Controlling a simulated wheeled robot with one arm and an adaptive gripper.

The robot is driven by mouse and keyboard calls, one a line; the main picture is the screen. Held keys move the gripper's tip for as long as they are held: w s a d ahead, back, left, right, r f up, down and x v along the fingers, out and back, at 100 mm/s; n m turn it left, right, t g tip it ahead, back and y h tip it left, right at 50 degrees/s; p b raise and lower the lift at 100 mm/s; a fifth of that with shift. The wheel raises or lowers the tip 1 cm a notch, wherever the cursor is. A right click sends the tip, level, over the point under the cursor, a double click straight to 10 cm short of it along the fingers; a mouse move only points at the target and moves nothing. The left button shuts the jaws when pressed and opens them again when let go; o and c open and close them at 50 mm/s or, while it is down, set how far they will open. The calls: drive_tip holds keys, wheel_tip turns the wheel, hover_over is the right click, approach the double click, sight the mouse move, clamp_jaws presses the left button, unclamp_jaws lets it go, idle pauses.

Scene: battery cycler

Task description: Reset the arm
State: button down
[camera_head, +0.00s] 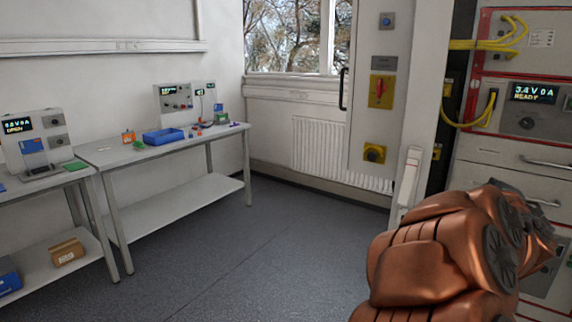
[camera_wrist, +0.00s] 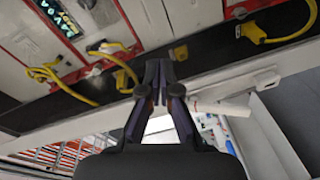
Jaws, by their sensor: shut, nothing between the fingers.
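My gripper (camera_wrist: 160,75) shows in the wrist view with its two dark fingers together at the tips and nothing between them. It points toward the battery cycler rack, with yellow cables (camera_wrist: 115,62) near it on the left. In the head view my copper-coloured arm fills the lower right, in front of the cycler rack (camera_head: 490,145). The gripper itself does not show in the head view. The rack's display (camera_head: 534,93) reads 3.4 V 0 A READY.
A grey panel with a red switch (camera_head: 381,91) and a door handle (camera_head: 343,89) stands left of the rack. The dark floor (camera_head: 240,250) in the middle is clear.

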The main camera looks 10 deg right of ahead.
drive_tip(key=s+a+f+m+g+y, duration=0.2)
drive_tip(key=s+a+f+m+g, duration=0.1)
drive_tip(key=s+a+f, duration=0.4)
drive_tip(key=s+a+f+m+g+y+p, duration=0.1)
drive_tip(key=s+a+f+m+g+y, duration=0.2)
drive_tip(key=a, duration=0.6)
drive_tip(key=s+a+f+m+g+y, duration=0.1)
drive_tip(key=s+a+f+m+g, duration=0.2)
drive_tip(key=a+f, duration=0.4)
drive_tip(key=s+a+f+n+g+y, duration=0.2)
drive_tip(key=s+a+f+g+y, duration=0.2)
drive_tip(key=s+a, duration=1.3)
drive_tip(key=shift+s+a+f+n+g+y+p, duration=0.15)
drive_tip(key=shift+s+a+n+g+y+p, duration=0.35)
drive_tip(key=shift+g, duration=0.7)
drive_tip(key=shift+s, duration=0.1)
